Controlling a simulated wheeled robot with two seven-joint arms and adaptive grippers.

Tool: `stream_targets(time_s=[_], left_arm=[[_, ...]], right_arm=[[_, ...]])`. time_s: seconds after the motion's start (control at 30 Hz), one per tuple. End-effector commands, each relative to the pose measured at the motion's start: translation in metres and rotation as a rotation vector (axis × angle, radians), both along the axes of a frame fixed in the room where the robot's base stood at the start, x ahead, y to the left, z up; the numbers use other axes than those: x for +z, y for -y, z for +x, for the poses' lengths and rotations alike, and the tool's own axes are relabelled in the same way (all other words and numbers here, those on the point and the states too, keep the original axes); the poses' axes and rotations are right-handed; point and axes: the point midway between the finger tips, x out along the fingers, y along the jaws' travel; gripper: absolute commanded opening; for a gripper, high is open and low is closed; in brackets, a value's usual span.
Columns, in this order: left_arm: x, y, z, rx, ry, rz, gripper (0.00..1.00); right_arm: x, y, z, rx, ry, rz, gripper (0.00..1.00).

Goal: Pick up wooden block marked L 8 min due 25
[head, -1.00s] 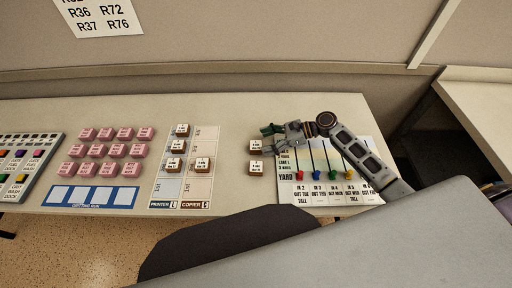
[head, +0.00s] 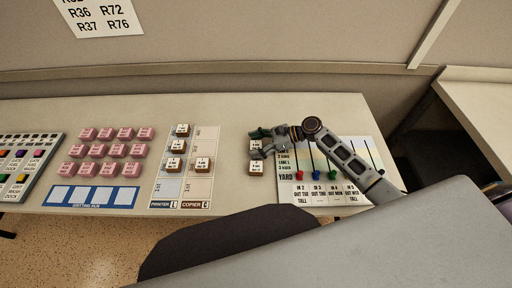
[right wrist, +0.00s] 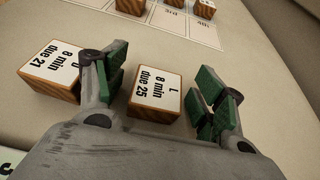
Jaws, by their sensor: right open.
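The wooden block marked L 8 min due 25 (right wrist: 155,95) sits on the table between the fingers of my right gripper (right wrist: 160,98) in the right wrist view. It has a white label on top and brown wood sides. The fingers with green pads are open, one on each side of it, with gaps showing. In the head view the block (head: 255,146) is partly hidden by my right gripper (head: 261,143). A second block marked 8 min due 21 (right wrist: 50,68) stands just outside the left finger; it also shows in the head view (head: 256,168). My left gripper is not in view.
A printer and copier sheet (head: 203,187) with several wooden blocks lies left of the gripper. Several pink blocks (head: 107,151) stand farther left. A yard board (head: 310,187) with coloured pegs lies under my right arm. Bare table lies behind the blocks.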

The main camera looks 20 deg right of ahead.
Motion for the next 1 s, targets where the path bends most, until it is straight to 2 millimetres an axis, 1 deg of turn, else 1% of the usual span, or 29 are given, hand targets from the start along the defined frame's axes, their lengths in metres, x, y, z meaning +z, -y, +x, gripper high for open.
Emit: stream_targets(time_s=[0.03, 0.07, 0.4, 0.43, 0.77, 0.87, 1.0], left_arm=[[0.000, 0.000, 0.000, 0.000, 0.000, 0.000, 0.65], [0.000, 0.000, 0.000, 0.000, 0.000, 0.000, 0.65], [0.000, 0.000, 0.000, 0.000, 0.000, 0.000, 0.65], [0.000, 0.000, 0.000, 0.000, 0.000, 0.000, 0.65], [0.000, 0.000, 0.000, 0.001, 0.000, 0.000, 0.65], [0.001, 0.000, 0.000, 0.001, 0.000, 0.000, 0.65], [0.002, 0.000, 0.000, 0.001, 0.000, 0.000, 0.65]], right_arm=[[0.000, 0.000, 0.000, 0.000, 0.000, 0.000, 0.70], [0.000, 0.000, 0.000, 0.000, 0.000, 0.000, 0.67], [0.000, 0.000, 0.000, 0.000, 0.000, 0.000, 0.23], [0.000, 0.000, 0.000, 0.000, 0.000, 0.000, 0.21], [0.003, 0.000, 0.000, 0.000, 0.001, 0.000, 0.20], [0.008, 0.000, 0.000, 0.000, 0.001, 0.000, 0.20], [0.021, 0.000, 0.000, 0.001, 0.003, -0.001, 0.20]])
